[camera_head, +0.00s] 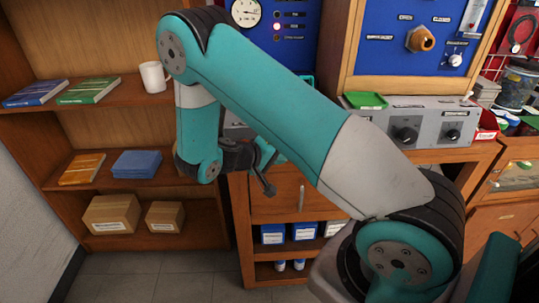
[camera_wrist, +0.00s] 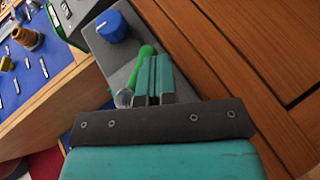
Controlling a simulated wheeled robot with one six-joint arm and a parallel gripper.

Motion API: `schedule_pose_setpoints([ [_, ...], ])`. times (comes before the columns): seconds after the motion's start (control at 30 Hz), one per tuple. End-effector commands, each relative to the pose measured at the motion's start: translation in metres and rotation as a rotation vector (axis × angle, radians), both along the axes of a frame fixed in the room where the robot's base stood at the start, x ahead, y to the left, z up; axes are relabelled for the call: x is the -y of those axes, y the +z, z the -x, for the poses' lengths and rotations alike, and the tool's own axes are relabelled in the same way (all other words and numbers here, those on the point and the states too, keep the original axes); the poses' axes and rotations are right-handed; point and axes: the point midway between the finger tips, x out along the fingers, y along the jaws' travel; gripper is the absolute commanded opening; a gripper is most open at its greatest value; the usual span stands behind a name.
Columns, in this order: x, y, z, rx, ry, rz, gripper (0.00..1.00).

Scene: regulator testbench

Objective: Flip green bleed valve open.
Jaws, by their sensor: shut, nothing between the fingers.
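The green bleed valve lever (camera_wrist: 146,52) shows in the wrist view on a grey panel (camera_wrist: 99,50), below and right of a blue knob (camera_wrist: 112,26). It has a rounded green end and slants down to the left, towards a clear or shiny fitting (camera_wrist: 123,97). My gripper (camera_wrist: 158,62) is shut and empty, its fingers just right of the lever and overlapping it in the picture. I cannot tell whether they touch it. In the head view the lever cannot be made out; my arm covers much of that area.
A grey instrument box (camera_head: 415,127) with black knobs stands on the bench, under a wood-framed blue panel (camera_head: 412,38). A shelf (camera_head: 115,185) with books, a white mug (camera_head: 153,77) and boxes is at left. Wooden drawer fronts (camera_head: 278,205) lie below the bench.

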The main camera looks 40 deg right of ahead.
Motion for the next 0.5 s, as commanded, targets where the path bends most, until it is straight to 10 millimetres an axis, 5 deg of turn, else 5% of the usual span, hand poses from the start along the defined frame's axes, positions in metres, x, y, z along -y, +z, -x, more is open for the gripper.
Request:
schedule_pose_setpoints([
  [0.5,0.0086,0.0007,0.0066,0.005,-0.001,-0.003,0.00],
])
